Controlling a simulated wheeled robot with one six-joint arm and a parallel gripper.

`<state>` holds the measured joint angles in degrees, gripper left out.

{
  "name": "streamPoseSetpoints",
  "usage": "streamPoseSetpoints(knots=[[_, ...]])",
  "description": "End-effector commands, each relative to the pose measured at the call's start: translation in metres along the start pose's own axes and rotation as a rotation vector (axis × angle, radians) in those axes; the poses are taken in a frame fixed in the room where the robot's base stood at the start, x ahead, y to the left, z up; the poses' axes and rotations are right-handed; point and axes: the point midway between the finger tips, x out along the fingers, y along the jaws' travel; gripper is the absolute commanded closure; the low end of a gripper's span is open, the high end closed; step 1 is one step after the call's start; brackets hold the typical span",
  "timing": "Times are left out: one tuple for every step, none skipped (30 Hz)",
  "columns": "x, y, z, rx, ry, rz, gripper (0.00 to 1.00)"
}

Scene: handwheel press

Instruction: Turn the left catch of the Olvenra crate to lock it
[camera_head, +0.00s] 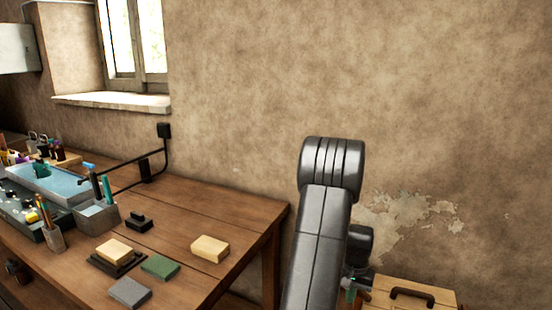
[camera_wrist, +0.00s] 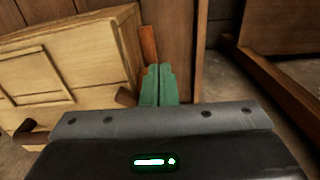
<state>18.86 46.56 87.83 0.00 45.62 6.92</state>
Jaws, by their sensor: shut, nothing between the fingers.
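My gripper (camera_wrist: 158,85) has green fingers, which are closed together with nothing between them. A pale wooden crate (camera_wrist: 85,50) fills the left of the wrist view, with a framed panel on one face. A small dark brown piece (camera_wrist: 125,97) sits at the crate's edge, just left of my fingers; I cannot tell for certain whether it is the left catch. A reddish-brown strip (camera_wrist: 148,45) shows behind the fingertips. In the head view the crate (camera_head: 440,294) is at the lower right, partly cut off, with a dark handle (camera_head: 412,295) on top. No name is readable.
A wooden workbench (camera_head: 200,200) stands at the left with blocks, a blue-topped tray (camera_head: 60,183) and tool holders. A plastered wall (camera_head: 400,80) is behind. In the wrist view a brown wooden beam (camera_wrist: 275,85) lies right of my gripper, with floor between.

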Motion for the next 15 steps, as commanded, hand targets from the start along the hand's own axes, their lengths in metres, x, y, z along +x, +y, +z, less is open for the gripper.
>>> streamPoseSetpoints(knots=[[-0.0002, 0.0000, 0.0000, 0.000, 0.000, 0.000, 1.00], [-0.0002, 0.0000, -0.0001, 0.000, 0.000, 0.000, 1.00], [-0.0002, 0.0000, -0.0002, 0.000, 0.000, 0.000, 1.00], [-0.0002, 0.0001, -0.0003, 0.000, 0.000, 0.000, 1.00], [-0.0002, 0.0002, -0.0005, 0.000, 0.000, 0.000, 1.00], [-0.0002, 0.0003, -0.0007, 0.000, 0.000, 0.000, 1.00], [-0.0002, 0.0004, -0.0010, 0.000, 0.000, 0.000, 1.00], [-0.0002, 0.0005, -0.0013, 0.000, 0.000, 0.000, 1.00], [-0.0002, 0.0007, -0.0017, 0.000, 0.000, 0.000, 1.00], [-0.0002, 0.0008, -0.0021, 0.000, 0.000, 0.000, 1.00], [-0.0002, 0.0009, -0.0024, 0.000, 0.000, 0.000, 1.00], [-0.0002, 0.0011, -0.0029, 0.000, 0.000, 0.000, 1.00], [-0.0002, 0.0012, -0.0033, 0.000, 0.000, 0.000, 1.00], [-0.0003, 0.0014, -0.0037, 0.000, 0.001, 0.000, 1.00], [-0.0003, 0.0016, -0.0042, 0.000, 0.001, 0.000, 1.00]])
